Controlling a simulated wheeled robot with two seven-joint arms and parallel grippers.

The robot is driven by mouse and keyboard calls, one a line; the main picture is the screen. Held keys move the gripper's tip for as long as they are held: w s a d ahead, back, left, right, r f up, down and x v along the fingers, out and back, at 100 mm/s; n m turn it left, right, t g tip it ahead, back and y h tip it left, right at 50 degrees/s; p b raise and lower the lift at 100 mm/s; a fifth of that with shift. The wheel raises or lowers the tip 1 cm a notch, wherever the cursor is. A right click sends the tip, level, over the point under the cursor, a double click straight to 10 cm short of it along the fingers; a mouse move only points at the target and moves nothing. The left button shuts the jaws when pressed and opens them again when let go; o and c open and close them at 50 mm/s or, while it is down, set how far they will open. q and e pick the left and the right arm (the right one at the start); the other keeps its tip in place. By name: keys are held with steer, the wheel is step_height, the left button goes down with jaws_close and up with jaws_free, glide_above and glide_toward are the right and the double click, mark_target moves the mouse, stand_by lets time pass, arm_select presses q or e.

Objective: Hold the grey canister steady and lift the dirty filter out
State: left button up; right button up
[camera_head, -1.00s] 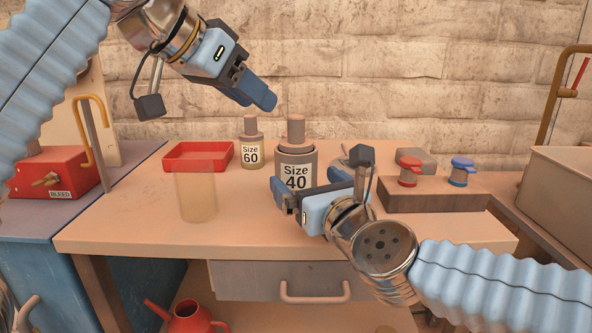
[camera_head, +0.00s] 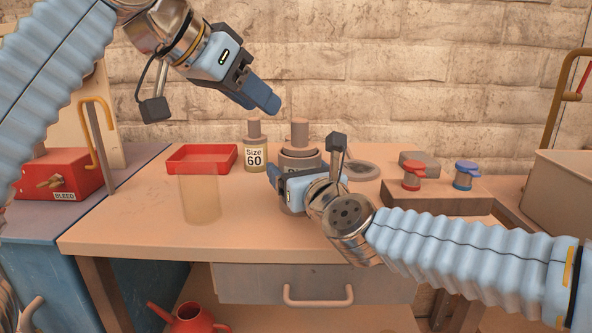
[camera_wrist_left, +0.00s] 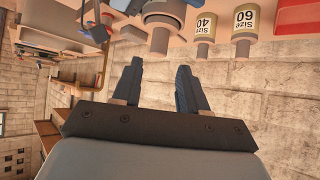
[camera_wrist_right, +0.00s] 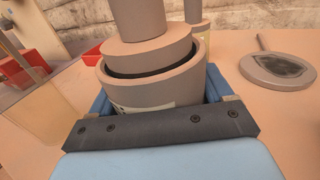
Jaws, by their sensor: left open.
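The grey canister (camera_head: 300,161) stands upright on the bench; its label is mostly hidden in the head view. The dirty filter sits in it, its round top and grey knob (camera_head: 299,130) standing above the rim; this also shows in the right wrist view (camera_wrist_right: 140,18). My right gripper (camera_head: 298,180) is low at the canister, with a finger on each side of it in the right wrist view (camera_wrist_right: 158,88). Whether both fingers press on it I cannot tell. My left gripper (camera_head: 263,97) is open and empty, above and left of the knob.
A Size 60 cartridge (camera_head: 255,148) and a Size 40 cartridge (camera_wrist_left: 204,24) stand near the canister. A red tray (camera_head: 180,167), a clear vessel (camera_head: 200,200) and a red BLEED box (camera_head: 60,177) are left.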

mark_target(294, 126)
steer(key=c, duration=0.6)
arm_select(q)
steer(key=o, duration=0.3)
arm_select(e)
steer(key=shift+o, duration=0.2)
arm_select(q)
steer(key=shift+o, duration=0.2)
steer(key=shift+s+d+m+h, duration=0.1)
steer(key=shift+s+m+h, duration=0.2)
steer(key=shift+h, duration=0.1)
steer(key=w+d+f+t+h, duration=0.1)
steer(key=w+d+f, duration=0.2)
steer(key=w+d+f+t+h, duration=0.1)
steer(key=w+d+f+t, duration=0.1)
steer(key=w+d+f, duration=0.1)
steer(key=shift+w+d+f, duration=0.2)
steer(key=shift+w, duration=0.45)
steer(key=shift+c, duration=0.2)
steer(key=shift+r, duration=0.1)
steer(key=c, duration=1)
